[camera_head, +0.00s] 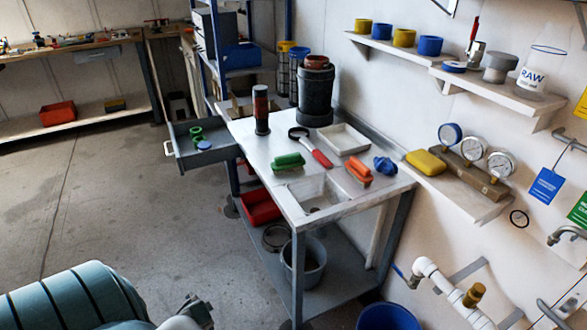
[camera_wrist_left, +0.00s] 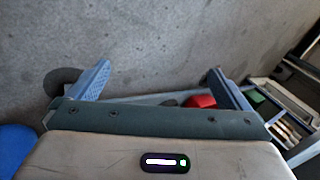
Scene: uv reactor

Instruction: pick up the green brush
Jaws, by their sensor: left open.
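The green brush (camera_head: 288,162) lies on the white bench top (camera_head: 262,145), at the left edge of the small sink basin. No gripper touches it in the head view. My left gripper (camera_wrist_left: 160,82) shows only in the left wrist view, with its two blue-grey fingers wide apart and nothing between them but floor and a distant red thing at the right. A small green patch (camera_wrist_left: 256,97) lies beyond the right finger; I cannot tell whether it is the brush. My right gripper is in neither view.
An orange brush (camera_head: 359,171), a black ring with a red handle (camera_head: 318,157), a white tray (camera_head: 343,139) and a dark cylinder (camera_head: 261,110) stand near the green brush. An open drawer (camera_head: 206,157) juts out left. A teal ribbed body (camera_head: 75,300) fills the lower left.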

